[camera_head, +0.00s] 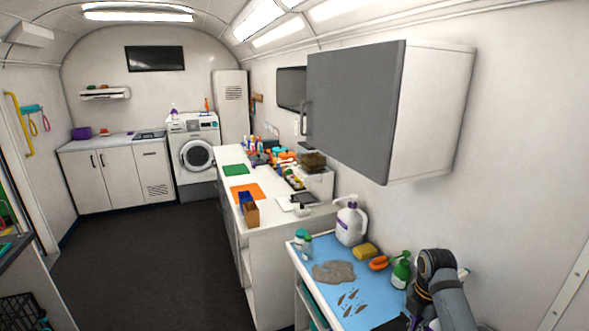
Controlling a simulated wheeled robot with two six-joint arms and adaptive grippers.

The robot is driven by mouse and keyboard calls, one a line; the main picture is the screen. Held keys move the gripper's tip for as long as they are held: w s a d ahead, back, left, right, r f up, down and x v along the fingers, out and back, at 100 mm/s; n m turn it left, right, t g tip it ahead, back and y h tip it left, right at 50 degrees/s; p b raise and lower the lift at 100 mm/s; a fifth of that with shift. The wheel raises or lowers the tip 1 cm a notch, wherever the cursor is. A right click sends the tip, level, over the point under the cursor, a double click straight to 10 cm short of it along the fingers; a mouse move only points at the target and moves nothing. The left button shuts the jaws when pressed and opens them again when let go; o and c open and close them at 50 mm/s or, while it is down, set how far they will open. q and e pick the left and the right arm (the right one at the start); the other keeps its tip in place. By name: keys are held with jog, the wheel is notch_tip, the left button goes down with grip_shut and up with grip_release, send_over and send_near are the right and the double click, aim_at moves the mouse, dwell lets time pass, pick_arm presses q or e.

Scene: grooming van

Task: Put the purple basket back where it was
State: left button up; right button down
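A small purple object (81,133) that looks like a basket sits on the far white counter (104,144), at its left end. It is too small to make out its inside or handle. My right arm rises at the lower right over the blue-topped table (325,258). Its gripper is mostly hidden by the arm and the bottom edge, so its fingers are not clear. A little purple shows beside the arm's dark parts there, but I cannot tell what it is. My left gripper is not in view.
A white pump jug (351,221), yellow sponge (365,251) and green spray bottle (401,269) stand on the blue top. A grey cabinet (355,105) overhangs the right side. The dark floor (150,260) is clear toward the washing machine (194,150).

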notch_tip(320, 180, up, 8)
jog(key=p, duration=0.8)
jog(key=shift+f+b, duration=4)
jog(key=shift+f, duration=0.2)
jog(key=shift+r+p, duration=3.75)
jog(key=shift+r, duration=0.05)
jog(key=shift+f+b, duration=3.75)
jog(key=shift+f, duration=0.05)
jog(key=shift+r, duration=0.15)
